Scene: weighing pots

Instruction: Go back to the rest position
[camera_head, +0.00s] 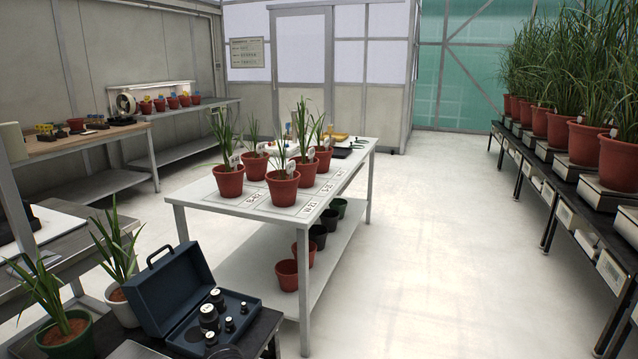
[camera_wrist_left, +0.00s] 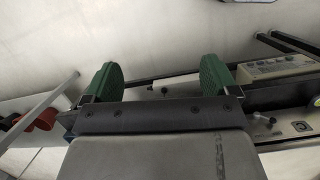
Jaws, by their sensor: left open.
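My left gripper (camera_wrist_left: 158,80) shows in the left wrist view, its two green-padded fingers wide apart. Nothing is between them. Pale floor and part of a dark-framed bench lie beyond the fingers. Neither arm shows in the head view, and my right gripper is in no view. In the head view, several red pots with plants, such as the front pot (camera_head: 282,188), stand on the white table (camera_head: 190,197) in the middle.
A blue case (camera_head: 172,290) with black weights stands open at the lower left, beside potted plants. Plants on scales line the right bench (camera_head: 566,170). A scale display (camera_wrist_left: 278,67) is near the gripper in the wrist view. The floor (camera_head: 440,220) right of the table is clear.

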